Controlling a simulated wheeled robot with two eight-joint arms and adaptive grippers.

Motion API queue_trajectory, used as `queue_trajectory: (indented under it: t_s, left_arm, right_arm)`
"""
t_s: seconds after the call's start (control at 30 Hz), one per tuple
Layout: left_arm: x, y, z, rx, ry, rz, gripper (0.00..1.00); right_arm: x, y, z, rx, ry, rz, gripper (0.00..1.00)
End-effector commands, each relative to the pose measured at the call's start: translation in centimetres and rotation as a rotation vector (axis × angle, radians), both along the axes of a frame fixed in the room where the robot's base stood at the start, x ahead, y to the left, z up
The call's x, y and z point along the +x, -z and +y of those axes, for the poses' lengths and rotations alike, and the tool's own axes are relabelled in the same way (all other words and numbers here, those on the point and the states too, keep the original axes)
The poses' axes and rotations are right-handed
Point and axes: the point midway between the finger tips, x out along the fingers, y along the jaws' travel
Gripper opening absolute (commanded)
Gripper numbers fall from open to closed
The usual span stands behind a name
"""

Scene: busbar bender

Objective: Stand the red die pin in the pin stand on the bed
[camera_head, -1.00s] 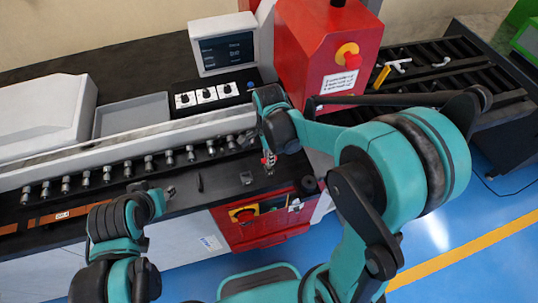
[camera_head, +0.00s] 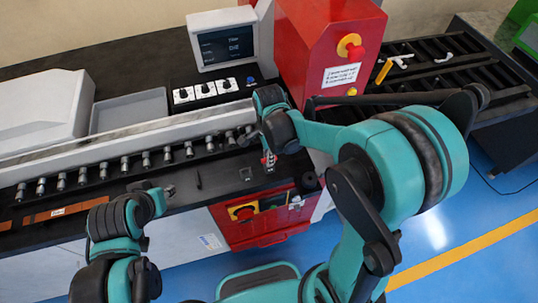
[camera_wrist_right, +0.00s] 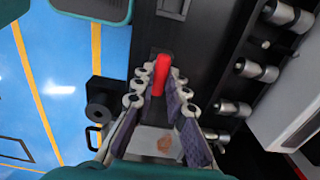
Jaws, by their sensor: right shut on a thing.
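The red die pin (camera_wrist_right: 162,75) is between the fingers of my right gripper (camera_wrist_right: 166,88) in the right wrist view. In the head view my right gripper (camera_head: 268,160) is over the front right part of the dark bed (camera_head: 215,178), with a bit of red between its fingers. It is shut on the pin. The pin's lower end is hidden. A small grey block (camera_head: 246,174) sits on the bed just left of the gripper; it may be the pin stand, but its detail is too small to tell. My left gripper (camera_head: 168,190) is over the bed's front edge, farther left; its opening is unclear.
A row of metal rollers (camera_head: 125,165) runs along the bed behind the grippers. A red housing (camera_head: 320,45) and a screen (camera_head: 225,48) stand at the back. A black cylinder (camera_head: 310,182) is at the bed's right front corner. A thin dark piece (camera_head: 198,180) lies between the grippers.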

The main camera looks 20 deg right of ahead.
Motion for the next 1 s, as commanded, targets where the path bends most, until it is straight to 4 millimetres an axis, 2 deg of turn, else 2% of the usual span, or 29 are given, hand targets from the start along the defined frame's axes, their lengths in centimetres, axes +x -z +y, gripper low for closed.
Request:
queue_trajectory:
  t_s: [0.07, 0.1, 0.17, 0.47, 0.57, 0.67, 1.0]
  left_arm:
    - [0.0, 0.3, 0.0, 0.0, 0.0, 0.0, 0.36]
    - [0.0, 0.2, 0.0, 0.0, 0.0, 0.0, 0.36]
    - [0.0, 0.1, 0.0, 0.0, 0.0, 0.0, 0.36]
    - [0.0, 0.1, 0.0, 0.0, 0.0, 0.0, 0.36]
    - [0.0, 0.1, 0.0, 0.0, 0.0, 0.0, 0.36]
    - [0.0, 0.1, 0.0, 0.0, 0.0, 0.0, 0.36]
    - [0.0, 0.1, 0.0, 0.0, 0.0, 0.0, 0.36]
  right_arm:
    - [0.0, 0.3, 0.0, 0.0, 0.0, 0.0, 0.0]
    - [0.0, 0.2, 0.0, 0.0, 0.0, 0.0, 0.23]
    - [0.0, 0.1, 0.0, 0.0, 0.0, 0.0, 0.37]
    - [0.0, 0.1, 0.0, 0.0, 0.0, 0.0, 0.37]
    - [0.0, -0.6, 0.0, 0.0, 0.0, 0.0, 0.37]
    - [0.0, -2.1, 0.0, 0.0, 0.0, 0.0, 0.37]
    - [-0.1, -9.3, 0.0, 0.0, 0.0, 0.0, 0.37]
